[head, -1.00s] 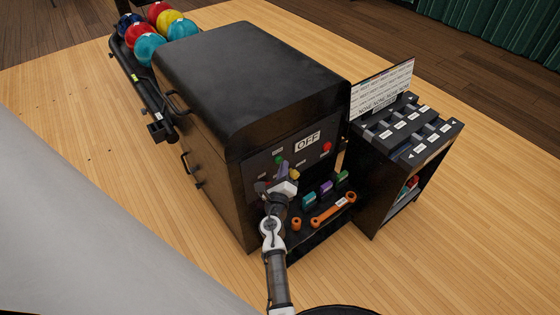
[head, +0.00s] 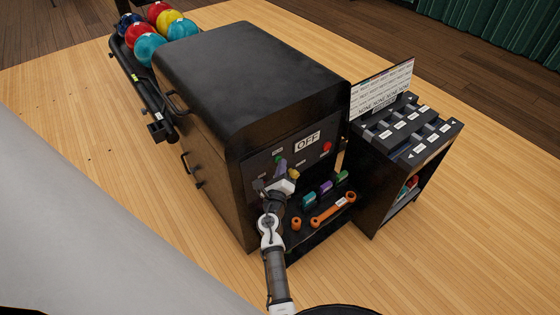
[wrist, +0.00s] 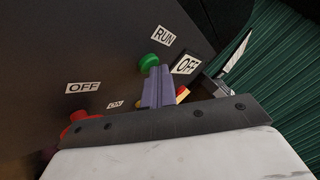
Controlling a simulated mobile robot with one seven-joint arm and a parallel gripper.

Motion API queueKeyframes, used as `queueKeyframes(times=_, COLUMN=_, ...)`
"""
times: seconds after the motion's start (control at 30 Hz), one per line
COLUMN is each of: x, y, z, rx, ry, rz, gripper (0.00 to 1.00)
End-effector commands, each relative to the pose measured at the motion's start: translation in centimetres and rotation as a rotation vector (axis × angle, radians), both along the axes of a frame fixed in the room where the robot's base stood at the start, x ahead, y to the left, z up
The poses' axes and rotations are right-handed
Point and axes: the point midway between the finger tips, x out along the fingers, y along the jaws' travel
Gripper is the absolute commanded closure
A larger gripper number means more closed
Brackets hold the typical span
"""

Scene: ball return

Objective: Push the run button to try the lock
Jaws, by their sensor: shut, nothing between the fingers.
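The green run button (head: 279,160) is on the front panel of the black machine (head: 245,75). In the wrist view the green button (wrist: 149,62) sits beside a RUN label (wrist: 163,36). My gripper (wrist: 157,70) is shut and empty. Its fingertips are right at the lower edge of the green button; I cannot tell whether they touch or press it. In the head view my gripper (head: 281,172) is close in front of the panel, just below the button. The panel's large sign (head: 307,141) reads OFF.
A yellow knob (head: 294,174) is close to the right of my gripper, and a red button (head: 326,147) is farther right. Below, a shelf holds an orange wrench (head: 332,210) and several coloured blocks. A black cabinet (head: 385,190) stands at the right.

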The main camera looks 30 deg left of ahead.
Motion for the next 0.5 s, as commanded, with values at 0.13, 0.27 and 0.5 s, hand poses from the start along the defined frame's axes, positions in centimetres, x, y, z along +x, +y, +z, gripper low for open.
queueKeyframes(times=0.13, x=0.01, y=0.16, z=0.05, rx=0.000, ry=-0.001, rz=0.002, gripper=1.00)
queueKeyframes(times=0.27, x=0.00, y=0.18, z=0.07, rx=0.000, ry=-0.001, rz=0.003, gripper=1.00)
queueKeyframes(times=0.5, x=-0.22, y=-0.21, z=0.09, rx=0.000, ry=-0.001, rz=0.004, gripper=1.00)
